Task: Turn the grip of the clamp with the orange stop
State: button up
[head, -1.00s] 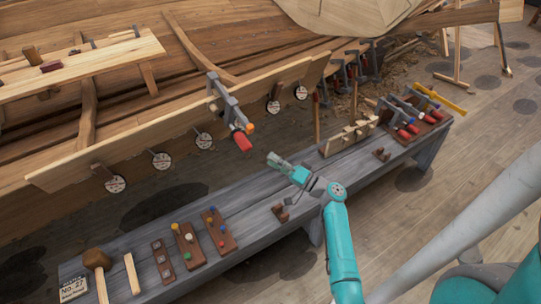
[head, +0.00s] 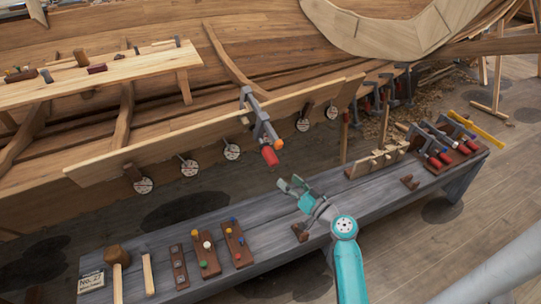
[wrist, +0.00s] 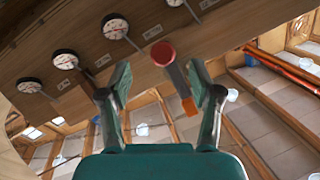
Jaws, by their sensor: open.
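The clamp (head: 259,120) is fixed on the long plank along the hull, with a grey bar, an orange stop (head: 279,144) at its lower end and a red grip (head: 270,157) hanging below the plank. My gripper (head: 293,184) is open and empty, below and slightly right of the red grip, apart from it. In the wrist view the red grip (wrist: 163,53) shows end-on ahead, between my gripper's two fingers (wrist: 160,88) and a little above the middle. The orange stop (wrist: 190,107) sits by the right finger. Nothing is between the fingers in contact.
A grey workbench (head: 330,205) runs under my arm, with a mallet (head: 117,262), peg boards (head: 206,255) and several spare red-gripped clamps (head: 448,145) on it. Round dials (head: 232,152) hang along the plank (head: 150,155). Free air lies between bench and plank.

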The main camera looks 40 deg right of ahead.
aim_at(276, 165)
jog(key=w, duration=0.3)
jog(key=w+r+n+h, duration=0.1)
jog(key=w, duration=0.2)
jog(key=w+r+n, duration=0.1)
jog(key=w, duration=0.2)
jog(key=shift+w+d+h, duration=0.35)
jog(key=shift+h, duration=0.05)
jog(key=c, duration=1.1)
